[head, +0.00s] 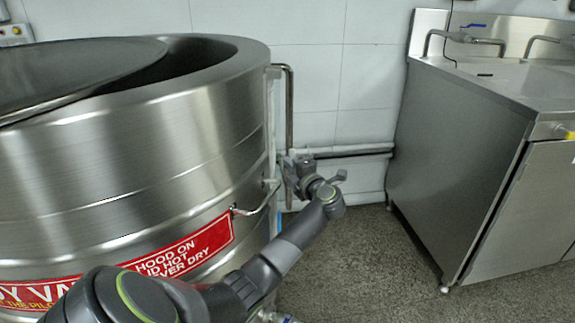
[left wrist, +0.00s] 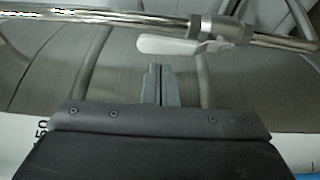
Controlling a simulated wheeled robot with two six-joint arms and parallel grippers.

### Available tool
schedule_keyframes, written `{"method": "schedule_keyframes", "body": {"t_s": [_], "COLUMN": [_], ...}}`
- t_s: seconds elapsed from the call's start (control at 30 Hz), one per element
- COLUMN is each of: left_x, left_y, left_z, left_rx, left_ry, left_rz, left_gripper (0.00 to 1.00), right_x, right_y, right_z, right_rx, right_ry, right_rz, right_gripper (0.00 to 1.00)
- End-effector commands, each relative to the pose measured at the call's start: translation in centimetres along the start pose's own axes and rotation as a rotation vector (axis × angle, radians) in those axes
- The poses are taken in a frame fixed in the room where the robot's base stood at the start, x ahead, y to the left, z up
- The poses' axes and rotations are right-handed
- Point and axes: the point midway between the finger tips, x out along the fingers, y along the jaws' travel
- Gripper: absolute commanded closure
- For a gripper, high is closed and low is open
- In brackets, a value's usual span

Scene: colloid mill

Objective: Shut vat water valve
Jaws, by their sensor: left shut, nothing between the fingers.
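The vat (head: 150,140) is a large steel drum at the left of the head view. In the left wrist view, a valve (left wrist: 222,30) sits on a shiny pipe (left wrist: 90,20). Its pale lever (left wrist: 168,45) points left, roughly along the pipe. My left gripper (left wrist: 158,70) is shut and empty, its tips just below the lever in that picture, with a small gap showing; contact cannot be told. In the head view my left gripper (head: 299,170) is beside the vat's right side, in front of the vertical pipe (head: 289,110). The valve is not clearly visible there. My right gripper is out of view.
A steel cabinet (head: 460,160) with taps stands at the right. A horizontal pipe (head: 350,151) runs along the tiled wall behind. A bent rod (head: 258,205) sticks out from the vat near my arm. The floor (head: 370,260) between vat and cabinet is clear.

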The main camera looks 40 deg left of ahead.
Motion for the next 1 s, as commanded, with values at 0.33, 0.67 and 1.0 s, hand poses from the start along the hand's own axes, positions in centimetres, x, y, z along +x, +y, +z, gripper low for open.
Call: {"method": "schedule_keyframes", "body": {"t_s": [0.33, 0.67, 1.0], "left_x": [1.5, 1.6, 1.5], "left_y": [0.0, 0.0, 0.1], "left_z": [0.0, 0.0, 0.1], "left_rx": [0.0, 0.0, 0.021], "left_ry": [0.0, 0.0, 0.001], "left_rz": [0.0, 0.0, 0.005], "left_gripper": [1.0, 1.0, 1.0], "right_x": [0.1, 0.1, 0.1], "right_y": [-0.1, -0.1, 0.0], "right_z": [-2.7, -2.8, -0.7], "right_rx": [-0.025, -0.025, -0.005], "right_ry": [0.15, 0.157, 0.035], "right_rz": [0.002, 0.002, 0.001], "right_gripper": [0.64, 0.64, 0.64]}}
